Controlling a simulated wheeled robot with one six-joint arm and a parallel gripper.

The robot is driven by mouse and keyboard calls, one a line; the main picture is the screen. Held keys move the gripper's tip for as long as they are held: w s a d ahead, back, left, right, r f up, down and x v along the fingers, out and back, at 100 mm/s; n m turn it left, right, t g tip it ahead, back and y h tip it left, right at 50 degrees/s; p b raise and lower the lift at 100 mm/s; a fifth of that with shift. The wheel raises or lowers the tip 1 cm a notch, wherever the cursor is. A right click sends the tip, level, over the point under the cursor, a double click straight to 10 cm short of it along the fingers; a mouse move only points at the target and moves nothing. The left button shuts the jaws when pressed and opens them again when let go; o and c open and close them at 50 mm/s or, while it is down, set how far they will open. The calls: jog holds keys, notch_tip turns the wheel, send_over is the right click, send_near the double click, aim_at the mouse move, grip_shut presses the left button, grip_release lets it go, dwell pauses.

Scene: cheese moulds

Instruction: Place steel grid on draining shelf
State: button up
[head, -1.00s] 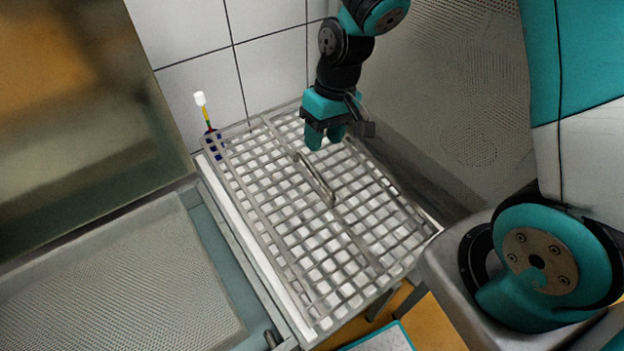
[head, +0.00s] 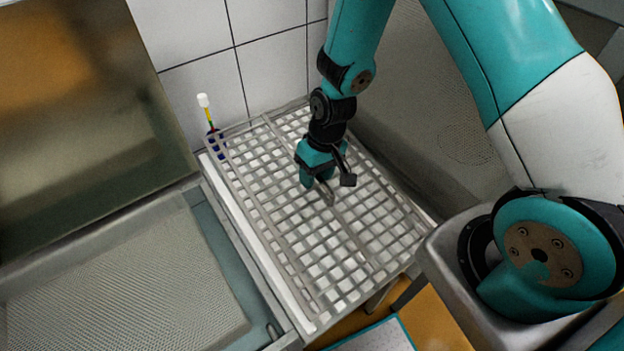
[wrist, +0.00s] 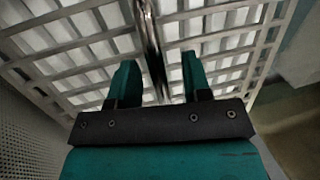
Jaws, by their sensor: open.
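The steel grid (head: 335,236) lies flat over a white slatted surface, whose long white edge (head: 249,247) shows on the left. I cannot tell whether this surface is the draining shelf. A metal bar handle (head: 330,199) stands at the middle of the grid, largely hidden by my gripper. My gripper (head: 318,181) points down over the handle, with its fingers open. In the wrist view, the handle (wrist: 151,40) runs between the two separated fingers of my gripper (wrist: 159,72), with gaps on both sides.
A perforated grey surface (head: 120,285) lies to the left behind a metal rim. A brush-like item with a white tip (head: 203,101) stands at the grid's back left corner. A tiled wall (head: 205,90) is behind. A perforated panel (head: 430,90) stands at the right.

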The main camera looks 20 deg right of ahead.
jog(key=shift+c, duration=0.2)
grip_shut()
dwell(1.1)
